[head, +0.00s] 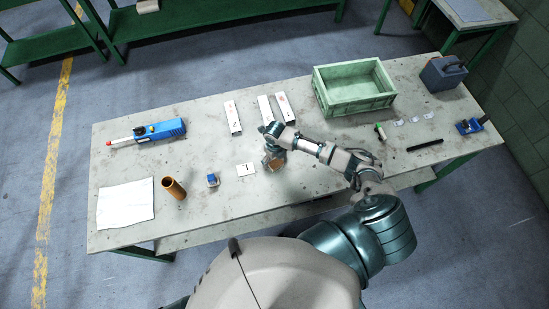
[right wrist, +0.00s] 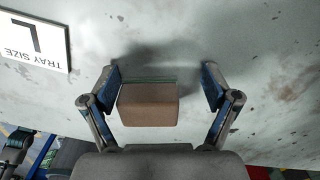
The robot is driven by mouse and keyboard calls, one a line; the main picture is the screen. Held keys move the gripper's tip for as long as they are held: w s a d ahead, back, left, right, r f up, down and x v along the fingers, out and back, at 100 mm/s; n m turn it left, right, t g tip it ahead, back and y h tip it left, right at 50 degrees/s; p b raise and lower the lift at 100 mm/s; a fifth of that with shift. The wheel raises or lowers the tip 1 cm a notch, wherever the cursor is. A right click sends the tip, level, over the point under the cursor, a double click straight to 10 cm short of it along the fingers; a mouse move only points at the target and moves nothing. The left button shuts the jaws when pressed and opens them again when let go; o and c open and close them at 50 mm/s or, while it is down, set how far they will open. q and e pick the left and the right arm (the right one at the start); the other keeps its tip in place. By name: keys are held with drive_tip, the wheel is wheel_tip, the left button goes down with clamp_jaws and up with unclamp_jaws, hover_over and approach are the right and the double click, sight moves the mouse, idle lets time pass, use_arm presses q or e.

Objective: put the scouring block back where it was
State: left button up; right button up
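The scouring block (right wrist: 148,104) is a brown block with a thin green layer along its far edge. In the right wrist view it sits between the two fingers of my right gripper (right wrist: 160,78). The fingers are apart; a clear gap shows at its right side, and the left finger is close to it. In the head view the block (head: 272,163) is partly hidden by my right gripper (head: 274,157), over the middle of the workbench. I cannot tell whether the block rests on the bench. My left gripper does not show in the head view.
The workbench (head: 215,205) holds a tray-size card (head: 246,169), a blue-topped item (head: 212,180), a copper-coloured tube (head: 174,188), white paper (head: 125,204), a blue tool (head: 158,131), white strips (head: 233,117), a green crate (head: 353,88) and a dark case (head: 442,73).

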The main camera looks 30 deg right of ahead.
drive_tip(key=shift+a+r, duration=0.15)
drive_tip(key=shift+r, duration=0.15)
drive_tip(key=r, duration=0.4)
drive_tip(key=a+r, duration=0.1)
drive_tip(key=r, duration=0.2)
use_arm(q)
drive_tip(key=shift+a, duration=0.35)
use_arm(e)
drive_tip(key=r, duration=0.4)
drive_tip(key=shift+d+r, duration=0.4)
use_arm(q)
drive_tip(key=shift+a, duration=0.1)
use_arm(e)
drive_tip(key=shift+a, duration=0.15)
